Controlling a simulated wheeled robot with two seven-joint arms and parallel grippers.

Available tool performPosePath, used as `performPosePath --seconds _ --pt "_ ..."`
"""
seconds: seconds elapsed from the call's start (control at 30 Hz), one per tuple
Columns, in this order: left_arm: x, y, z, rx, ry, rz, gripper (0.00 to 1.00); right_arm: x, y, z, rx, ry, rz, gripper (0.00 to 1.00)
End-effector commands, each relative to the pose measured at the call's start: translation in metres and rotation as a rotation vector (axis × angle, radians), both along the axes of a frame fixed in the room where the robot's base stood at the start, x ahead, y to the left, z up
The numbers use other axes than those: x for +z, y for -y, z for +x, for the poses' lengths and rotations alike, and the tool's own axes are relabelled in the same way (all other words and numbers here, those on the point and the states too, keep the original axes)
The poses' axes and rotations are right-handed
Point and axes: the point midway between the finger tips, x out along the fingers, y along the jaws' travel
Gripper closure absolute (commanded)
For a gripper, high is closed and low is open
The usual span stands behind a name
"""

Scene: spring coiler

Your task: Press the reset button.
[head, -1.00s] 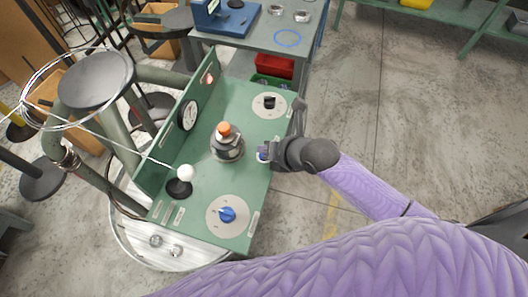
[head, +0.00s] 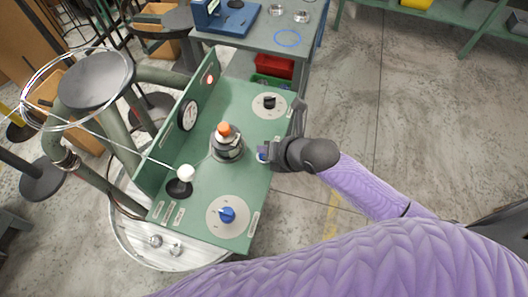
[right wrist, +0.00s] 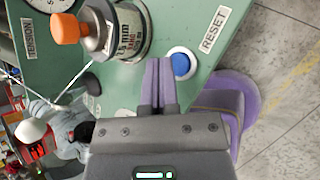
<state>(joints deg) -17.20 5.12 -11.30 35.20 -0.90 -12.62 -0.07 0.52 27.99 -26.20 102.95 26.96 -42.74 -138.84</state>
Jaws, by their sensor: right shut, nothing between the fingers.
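The reset button is a blue round cap in a white ring. It shows in the right wrist view (right wrist: 181,65) beside the RESET label (right wrist: 213,28). In the head view only a bit of its blue cap (head: 262,157) shows by my fingertips. My right gripper (head: 264,151) is shut and empty at the right edge of the green panel. In the right wrist view its purple fingers (right wrist: 160,80) point at the panel just left of the button. They look close to it, but I cannot tell whether they touch it. My left gripper is not in view.
The green panel (head: 235,100) also carries an orange-topped spool (head: 226,142), a blue knob (head: 227,215), a black knob (head: 269,102), a white-balled lever (head: 185,173) and a gauge (head: 188,115). A side table (head: 255,38) stands behind. The floor at right is clear.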

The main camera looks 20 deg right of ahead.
Motion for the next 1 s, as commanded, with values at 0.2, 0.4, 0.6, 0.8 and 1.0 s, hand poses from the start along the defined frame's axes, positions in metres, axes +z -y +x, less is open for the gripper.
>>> performPosePath --seconds 0.2,0.4,0.6,0.8,1.0 --pt "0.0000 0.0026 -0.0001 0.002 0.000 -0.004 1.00 0.0000 0.0000 0.0000 0.000 0.000 0.000 1.00" --pt "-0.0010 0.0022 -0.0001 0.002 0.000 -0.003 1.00 -0.0015 0.0001 0.0000 0.000 0.000 0.000 1.00" --pt "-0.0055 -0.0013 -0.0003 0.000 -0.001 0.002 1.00 -0.0089 0.0000 -0.0001 0.001 -0.001 0.000 1.00" --pt "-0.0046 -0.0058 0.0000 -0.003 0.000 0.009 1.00 -0.0083 -0.0001 -0.0001 -0.001 0.000 0.001 1.00" --pt "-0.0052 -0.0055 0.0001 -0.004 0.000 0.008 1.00 -0.0091 0.0000 -0.0001 0.000 0.000 0.000 1.00"
